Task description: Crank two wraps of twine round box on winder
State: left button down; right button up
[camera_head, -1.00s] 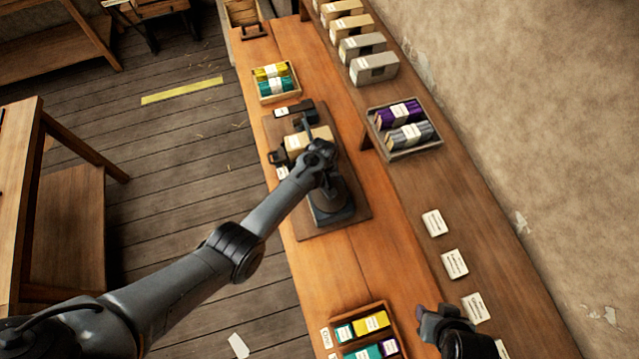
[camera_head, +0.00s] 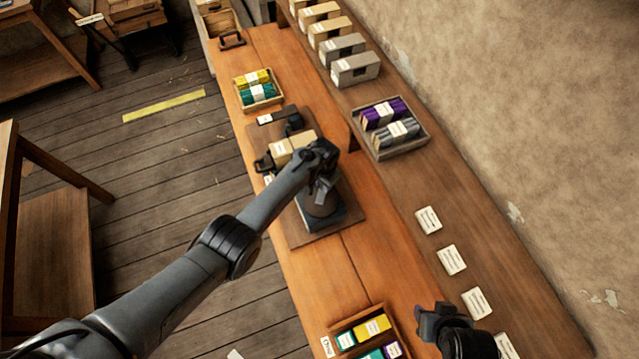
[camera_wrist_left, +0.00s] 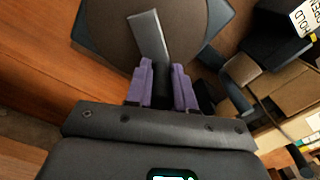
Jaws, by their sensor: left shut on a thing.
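The winder's dark base (camera_head: 338,217) and round disc (camera_head: 318,204) sit on a wooden board (camera_head: 300,238) on the bench. The disc (camera_wrist_left: 192,35) also shows in the left wrist view, with a flat metal crank arm (camera_wrist_left: 148,35) across it. A tan box (camera_head: 281,152) with a pale label is held in the winder; part of it shows in the wrist view (camera_wrist_left: 285,90). My left gripper (camera_head: 322,188) is shut on the dark crank handle between its purple fingers, which mostly hide it. Twine wraps cannot be made out. My right gripper (camera_head: 434,312) is above the bench, its jaws unclear.
A tray of yellow and teal bundles (camera_head: 258,104) stands beyond the winder. A crate of purple and grey bundles (camera_head: 405,154) and several boxes (camera_head: 355,68) line the raised shelf. A box of coloured packets (camera_head: 338,329) sits near.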

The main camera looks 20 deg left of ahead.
aim_at(331, 208)
pick_arm(q)
jog(key=m, duration=0.2)
jog(key=d+m, duration=0.2)
jog(key=m, duration=0.1)
jog(key=shift+s+m, duration=0.2)
jog(key=shift+m, duration=0.1)
jog(key=m, duration=0.1)
jog(key=s+d+m, duration=0.1)
jog(key=m, duration=0.3)
jog(key=shift+s+d, duration=0.15)
jog(key=shift+d, duration=0.25)
jog(key=m, duration=0.2)
jog(key=s+m, duration=0.1)
jog(key=shift+d, duration=0.25)
jog(key=m, duration=0.2)
jog(key=s+m, duration=0.1)
jog(key=shift+s+d+m, duration=0.1)
jog(key=shift+d+m, duration=0.1)
jog(key=shift+m, duration=0.2)
jog(key=shift+s+a+m, duration=0.1)
jog(key=shift+s+m, duration=0.45)
jog(key=shift+m, duration=0.75)
jog(key=shift+s+m, duration=0.5)
jog(key=shift+m, duration=0.8)
jog(key=c, duration=1)
grip_release()
jog(key=shift+o, duration=0.2)
